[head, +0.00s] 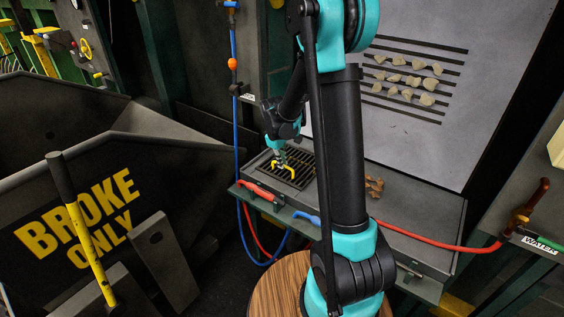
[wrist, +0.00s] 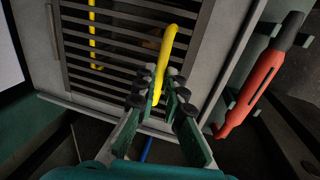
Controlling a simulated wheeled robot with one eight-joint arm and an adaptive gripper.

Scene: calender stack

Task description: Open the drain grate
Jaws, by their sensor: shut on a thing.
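The drain grate (head: 303,174) is a dark slatted panel set in the left end of the grey metal counter. In the wrist view its parallel bars (wrist: 130,37) fill the upper middle. A yellow handle (wrist: 168,42) stands out over the bars, and it also shows in the head view (head: 285,173). My gripper (wrist: 161,80) is shut on the yellow handle near its lower end; in the head view it is small, above the grate (head: 281,161). A second thin yellow bar (wrist: 92,38) lies over the slats further left. I cannot tell whether the grate is lifted.
A red-handled tool (head: 257,190) hangs on the counter's front edge, with a blue one (head: 306,217) to its right. Brown lumps (head: 374,186) lie right of the grate. A blue hose (head: 236,120) hangs left. A dark "BROKE ONLY" bin (head: 80,220) fills the left.

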